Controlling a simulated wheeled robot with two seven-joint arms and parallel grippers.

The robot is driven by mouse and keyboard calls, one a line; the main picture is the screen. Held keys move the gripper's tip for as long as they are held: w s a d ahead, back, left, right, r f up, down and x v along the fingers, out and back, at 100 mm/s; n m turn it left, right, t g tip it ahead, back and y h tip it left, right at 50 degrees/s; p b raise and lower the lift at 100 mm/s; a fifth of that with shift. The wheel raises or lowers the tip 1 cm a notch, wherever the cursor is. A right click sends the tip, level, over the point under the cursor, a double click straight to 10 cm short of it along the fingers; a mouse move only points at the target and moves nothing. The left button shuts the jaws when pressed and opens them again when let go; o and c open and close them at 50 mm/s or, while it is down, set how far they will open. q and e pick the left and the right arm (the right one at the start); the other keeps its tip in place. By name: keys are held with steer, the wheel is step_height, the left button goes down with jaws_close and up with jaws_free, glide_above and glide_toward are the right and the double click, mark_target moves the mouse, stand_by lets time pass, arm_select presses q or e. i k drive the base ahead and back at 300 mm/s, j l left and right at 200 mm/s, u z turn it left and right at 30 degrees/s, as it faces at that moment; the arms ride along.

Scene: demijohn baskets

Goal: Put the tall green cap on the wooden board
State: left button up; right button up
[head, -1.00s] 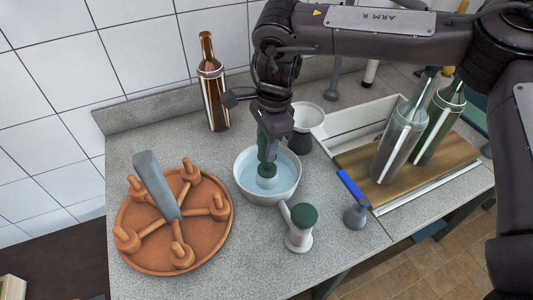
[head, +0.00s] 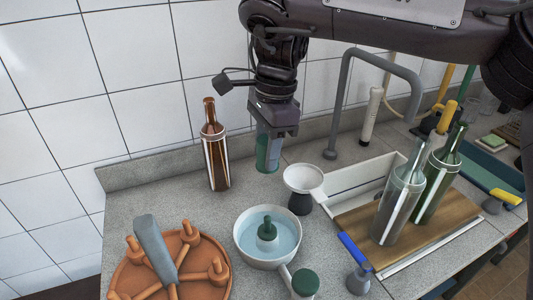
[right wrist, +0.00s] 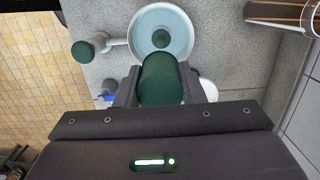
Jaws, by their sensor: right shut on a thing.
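The tall green cap (right wrist: 160,78) is a dark green cylinder, held between the fingers of my right gripper (head: 268,158). In the head view only its lower part (head: 268,165) shows below the gripper, above the counter and apart from the bowl. The wooden board (head: 352,222) is a brown slab at the right, lying by a white tray, with a clear bottle (head: 397,208) and a green bottle (head: 436,185) standing on it. A white piece with a small green top (head: 266,230) stands in a bowl of blue liquid (head: 240,248). My left gripper is not in view.
A brown bottle (head: 215,160) stands behind, left of my right gripper. A terracotta wheel (head: 205,285) fills the front left. A green-topped white piece (head: 305,282) is in front.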

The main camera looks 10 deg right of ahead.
mark_target(448, 195)
steer(key=k, duration=1)
